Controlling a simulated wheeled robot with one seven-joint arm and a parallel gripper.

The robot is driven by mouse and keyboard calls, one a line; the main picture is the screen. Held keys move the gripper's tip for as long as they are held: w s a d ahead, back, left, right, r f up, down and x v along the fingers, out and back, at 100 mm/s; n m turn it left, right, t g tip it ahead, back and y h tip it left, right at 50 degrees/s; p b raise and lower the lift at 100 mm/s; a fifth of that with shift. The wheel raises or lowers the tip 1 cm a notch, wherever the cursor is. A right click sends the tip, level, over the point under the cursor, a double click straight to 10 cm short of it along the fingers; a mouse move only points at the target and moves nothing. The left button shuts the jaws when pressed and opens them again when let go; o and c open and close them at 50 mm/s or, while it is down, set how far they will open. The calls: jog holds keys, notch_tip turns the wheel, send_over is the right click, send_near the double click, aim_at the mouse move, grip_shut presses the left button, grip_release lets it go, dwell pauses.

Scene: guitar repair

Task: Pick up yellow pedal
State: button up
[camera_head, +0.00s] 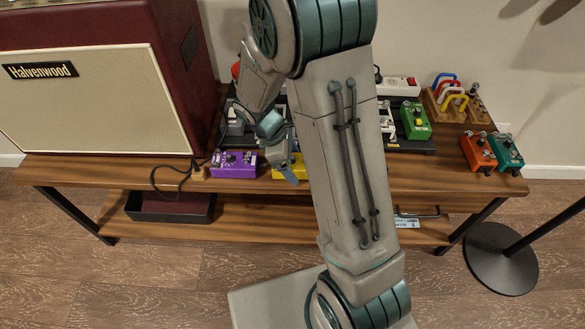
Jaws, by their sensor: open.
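The yellow pedal (279,171) stands near the front edge of the wooden table, just right of a purple pedal. Only part of it shows; my gripper and arm hide the rest. My gripper (291,178) is at the yellow pedal, with a blue-grey finger in front of or over it. The jaws are open. I cannot tell whether a finger touches the pedal.
The purple pedal (234,164) sits close on the left. A large Halvenwood amplifier (90,100) fills the table's left end. A green pedal (415,120) is on a dark board; orange (478,152) and teal (506,151) pedals stand at the right. The front right tabletop is clear.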

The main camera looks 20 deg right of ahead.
jog(key=shift+d+f, duration=0.15)
jog(key=shift+f, duration=0.25)
jog(key=shift+r, duration=0.1)
jog(key=c, duration=1.3)
jog(key=shift+r, duration=0.2)
